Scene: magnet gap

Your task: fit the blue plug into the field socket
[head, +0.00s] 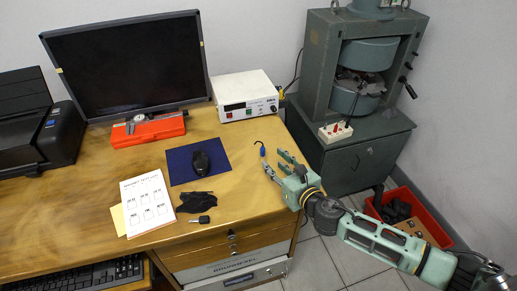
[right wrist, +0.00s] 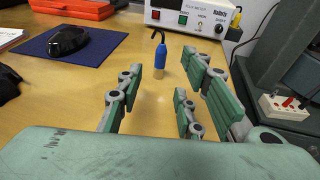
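The blue plug (head: 262,151) stands near the right edge of the desk, with a dark bent lead at its top. In the right wrist view the plug (right wrist: 161,58) looks upright, with a tan lower end. My right gripper (head: 274,161) is open, its fingers spread and pointing at the plug; the plug shows just beyond the fingertips, between them, with nothing gripped. A white socket box (head: 335,131) with red and dark parts sits on the ledge of the green magnet; it also shows in the right wrist view (right wrist: 284,107). I cannot read which socket is the field one. My left gripper is out of view.
A white meter (head: 245,96) stands behind the plug. A black mouse (head: 200,161) on a blue mat (head: 180,174) lies left of it. The green magnet (head: 316,75) stands right of the desk across a gap. A red crate (head: 437,234) is on the floor.

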